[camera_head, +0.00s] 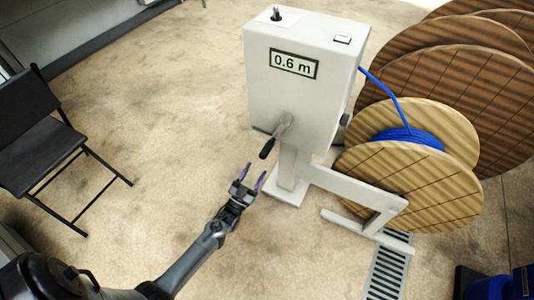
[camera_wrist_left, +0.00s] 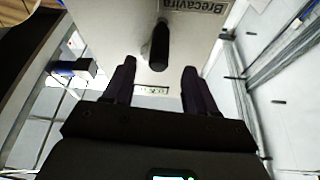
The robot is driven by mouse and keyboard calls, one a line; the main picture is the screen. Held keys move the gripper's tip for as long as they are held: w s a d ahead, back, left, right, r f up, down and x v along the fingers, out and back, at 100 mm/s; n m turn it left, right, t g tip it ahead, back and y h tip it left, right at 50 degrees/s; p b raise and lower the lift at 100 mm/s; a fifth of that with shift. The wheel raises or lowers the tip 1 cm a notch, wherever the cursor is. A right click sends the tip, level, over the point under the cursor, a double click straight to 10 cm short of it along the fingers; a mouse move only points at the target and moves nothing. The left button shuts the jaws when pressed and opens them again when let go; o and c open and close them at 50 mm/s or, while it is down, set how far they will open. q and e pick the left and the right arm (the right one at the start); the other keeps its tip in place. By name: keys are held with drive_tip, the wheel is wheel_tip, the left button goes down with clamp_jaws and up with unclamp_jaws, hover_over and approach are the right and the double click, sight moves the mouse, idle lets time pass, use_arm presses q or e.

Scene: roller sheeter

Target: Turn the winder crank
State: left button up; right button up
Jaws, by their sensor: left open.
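The winder is an off-white cabinet (camera_head: 300,90) on a post, with a display reading 0.6 m. Its crank (camera_head: 284,126) is on the front face, with a black handle (camera_head: 267,149) hanging down to the lower left. My left gripper (camera_head: 254,172) is open and empty, just below the handle in the head view. In the left wrist view, the black handle (camera_wrist_left: 159,45) appears ahead, between the lines of the two dark fingers (camera_wrist_left: 158,68). I cannot tell that either finger touches it. My right gripper is not in view.
A wooden reel (camera_head: 415,185) with blue cable (camera_head: 405,136) stands right of the cabinet, before larger reels (camera_head: 450,90). A floor grate (camera_head: 388,270) lies below. A black folding chair (camera_head: 35,135) stands left. The floor between chair and winder is clear.

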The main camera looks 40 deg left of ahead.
sight(267, 149)
use_arm(q)
drive_tip(key=b+x, duration=0.3)
drive_tip(key=x, duration=0.5)
drive_tip(key=shift+w, duration=0.3)
drive_tip(key=shift+x, duration=0.9)
drive_tip(key=shift+s+r, duration=0.1)
drive_tip(key=shift+c, duration=0.5)
clamp_jaws()
